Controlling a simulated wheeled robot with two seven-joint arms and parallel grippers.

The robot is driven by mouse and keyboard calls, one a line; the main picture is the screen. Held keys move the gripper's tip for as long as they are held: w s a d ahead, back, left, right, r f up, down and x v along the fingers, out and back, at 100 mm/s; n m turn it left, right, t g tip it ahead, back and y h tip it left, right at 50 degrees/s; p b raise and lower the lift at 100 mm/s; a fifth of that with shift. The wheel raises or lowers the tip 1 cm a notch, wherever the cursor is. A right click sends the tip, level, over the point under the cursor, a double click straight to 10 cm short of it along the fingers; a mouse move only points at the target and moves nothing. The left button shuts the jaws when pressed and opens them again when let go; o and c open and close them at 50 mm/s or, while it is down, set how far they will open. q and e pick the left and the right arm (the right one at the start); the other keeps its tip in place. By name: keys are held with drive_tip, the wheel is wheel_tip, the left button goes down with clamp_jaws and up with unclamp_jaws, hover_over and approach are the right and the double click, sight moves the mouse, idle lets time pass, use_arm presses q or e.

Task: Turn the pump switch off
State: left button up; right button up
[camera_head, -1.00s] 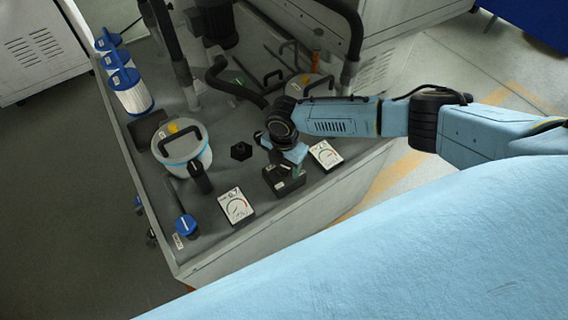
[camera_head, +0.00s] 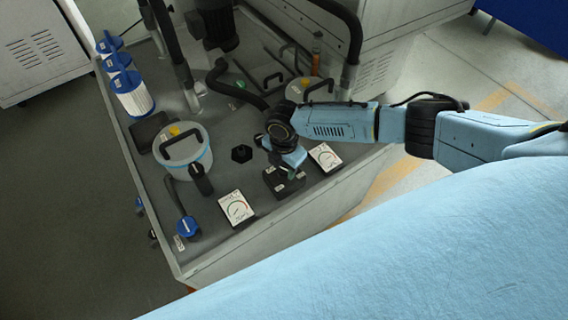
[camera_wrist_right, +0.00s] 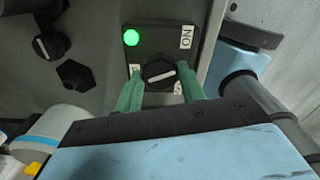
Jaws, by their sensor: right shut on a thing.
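The pump switch is a black box (camera_head: 276,180) on the grey deck near its front edge. In the right wrist view its black plate (camera_wrist_right: 183,38) carries a lit green lamp (camera_wrist_right: 131,37), a label reading ON upside down, and a round black knob (camera_wrist_right: 158,73) with a white pointer line. The line lies nearly level, slightly tilted. My right gripper (camera_wrist_right: 160,90) has its green fingers on either side of the knob and is shut on it. In the head view the right wrist hides the knob and fingertips (camera_head: 288,170). My left gripper is out of view.
Two dial gauges (camera_head: 237,208) (camera_head: 325,157) flank the switch box. Black hoses (camera_head: 235,92) run behind.

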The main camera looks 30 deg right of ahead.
drive_tip(key=shift+r+m+p, duration=0.15)
drive_tip(key=shift+m+p, duration=0.85)
drive_tip(key=shift+m, duration=0.2)
drive_tip(key=m+p, duration=0.3)
drive_tip(key=m, duration=0.1)
use_arm(q)
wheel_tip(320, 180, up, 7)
drive_tip(key=p, duration=0.1)
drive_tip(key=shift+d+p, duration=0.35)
use_arm(e)
drive_tip(key=shift+m, duration=2.1)
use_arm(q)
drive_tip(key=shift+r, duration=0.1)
use_arm(e)
drive_tip(key=o, duration=1)
drive_tip(key=shift+c, duration=0.2)
